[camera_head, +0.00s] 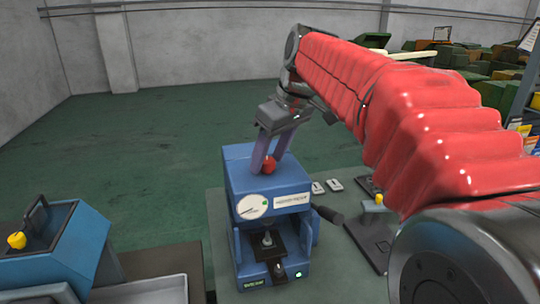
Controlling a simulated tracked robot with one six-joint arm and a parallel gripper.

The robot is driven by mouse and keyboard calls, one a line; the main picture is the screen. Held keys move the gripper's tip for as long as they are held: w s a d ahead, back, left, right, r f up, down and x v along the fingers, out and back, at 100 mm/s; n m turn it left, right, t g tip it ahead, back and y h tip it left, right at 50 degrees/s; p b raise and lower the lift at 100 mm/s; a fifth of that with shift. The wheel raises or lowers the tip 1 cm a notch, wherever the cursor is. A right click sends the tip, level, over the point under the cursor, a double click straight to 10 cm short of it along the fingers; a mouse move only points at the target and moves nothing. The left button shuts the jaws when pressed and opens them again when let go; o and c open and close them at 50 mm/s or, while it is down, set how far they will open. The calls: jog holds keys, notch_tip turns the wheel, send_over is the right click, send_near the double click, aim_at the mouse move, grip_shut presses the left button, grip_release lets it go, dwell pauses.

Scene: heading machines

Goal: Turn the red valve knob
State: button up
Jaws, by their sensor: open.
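The red valve knob (269,164) is a small red ball shape on top of the blue machine (232,178), in the middle of the view. My gripper (265,160) points down at it from above. Its two long grey-violet fingers are apart, one on the left of the knob and one behind or beside it on the right. I cannot tell whether either finger touches the knob. The blue machine has a white dial and a white label on its front.
The blue machine stands on a grey-green table (340,275). A dark handle (328,214) sticks out on its right. Small white-topped parts (334,185) and a dark stand (370,235) lie to the right. Another blue machine (60,250) with a yellow knob (17,240) stands at left.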

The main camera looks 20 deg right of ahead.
jog(key=shift+c, duration=0.2)
jog(key=c, duration=1)
jog(key=shift+d+n+g+y, duration=0.1)
jog(key=shift+n+g+y, duration=0.3)
jog(key=shift+n, duration=1.1)
jog(key=o, duration=1)
jog(key=shift+o, duration=0.2)
